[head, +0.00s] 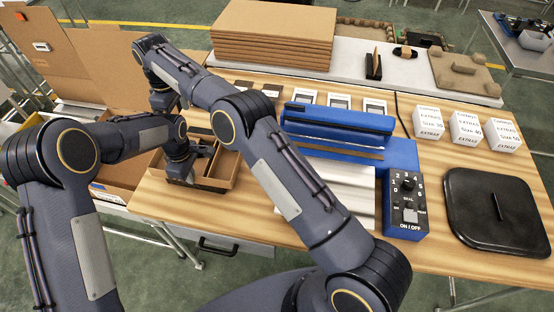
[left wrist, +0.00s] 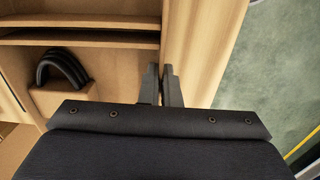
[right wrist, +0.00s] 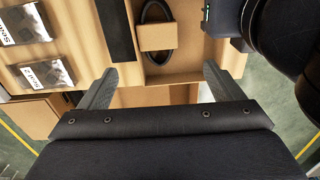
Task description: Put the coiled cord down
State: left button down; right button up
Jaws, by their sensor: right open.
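The coiled cord (right wrist: 157,10) is a black loop with a cardboard band. In the right wrist view it lies in a compartment of the brown divided box; it also shows in the left wrist view (left wrist: 62,56). My right gripper (right wrist: 157,78) is open and empty, its fingers apart just short of the cord. My left gripper (left wrist: 161,70) has its fingers close together at the box's edge, seemingly with the thin box wall (left wrist: 162,30) between them. In the head view the box (head: 226,167) stands on the table, and my arms hide the cord there.
A blue sealer (head: 340,130) with a control box (head: 405,205) stands right of the box. A black lid (head: 497,210) and white cartons (head: 428,122) are at the right. A large open carton (head: 110,70) is at the left. Stacked cardboard (head: 272,35) stands behind.

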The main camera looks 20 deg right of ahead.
pick_arm(q)
jog(key=shift+s+a+f, duration=0.1)
jog(key=shift+s+f, duration=0.1)
jog(key=shift+f, duration=0.15)
pick_arm(e)
jog(key=s+d+r+m+t+y, duration=0.1)
jog(key=s+d+r+m, duration=0.25)
jog(key=d+r, duration=0.8)
jog(key=s+d+r+m+t+y, duration=0.1)
jog(key=s+d+r, duration=0.25)
jog(key=s, duration=0.25)
jog(key=s+d+r+m+y, duration=0.1)
jog(key=s+d+r, duration=0.1)
jog(key=s+d, duration=0.3)
jog(key=s+d+m+t, duration=0.2)
jog(key=s+m, duration=0.2)
jog(key=s, duration=1.1)
jog(key=s+f+m+t, duration=0.1)
jog(key=s+f, duration=0.3)
jog(key=s, duration=0.2)
jog(key=s+a+f+m, duration=0.1)
jog(key=s+f+m, duration=0.1)
jog(key=s+f, duration=0.2)
jog(key=s, duration=0.2)
jog(key=shift+s+t+y, duration=0.4)
jog(key=shift+a, duration=0.1)
